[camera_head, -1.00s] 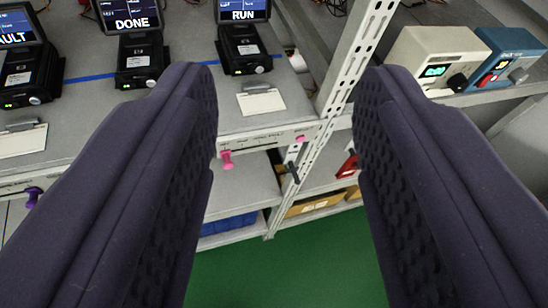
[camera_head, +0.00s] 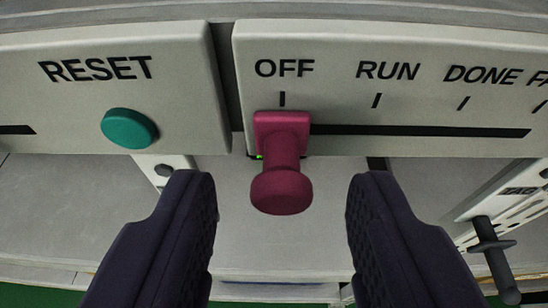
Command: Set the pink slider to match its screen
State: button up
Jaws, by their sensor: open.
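The pink slider (camera_head: 281,190) sticks out of a white panel (camera_head: 330,60) and stands under the OFF mark, at the left end of a dark slot (camera_head: 420,131). RUN, DONE and a partly cut-off label follow to the right. My gripper (camera_head: 281,178) is open, with one finger to the left of the slider's knob and one to the right. Gaps show on both sides and neither finger appears to touch it. No screen is in view now; a second ago the screen above the pink slider read RUN.
A teal RESET button (camera_head: 130,128) sits on the neighbouring panel (camera_head: 60,95) to the left, across a narrow gap. A dark handle-like part (camera_head: 492,245) is at the lower right. A grey shelf (camera_head: 270,235) lies below, with green floor (camera_head: 40,298) at the lower left.

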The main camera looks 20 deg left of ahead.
aim_at(359, 144)
jog(key=shift+w+a+f, duration=0.1)
jog(key=shift+w, duration=0.2)
jog(key=shift+c, duration=0.3)
grip_shut()
jog(key=shift+w+d+p, duration=0.25)
jog(key=shift+d+p, duration=0.25)
jog(key=shift+d, duration=0.4)
jog(key=shift+w+d+p, duration=0.25)
jog(key=shift+d+p, duration=0.25)
jog(key=shift+d, duration=0.35)
jog(key=shift+a, duration=0.1)
jog(key=shift+o, duration=0.3)
grip_release()
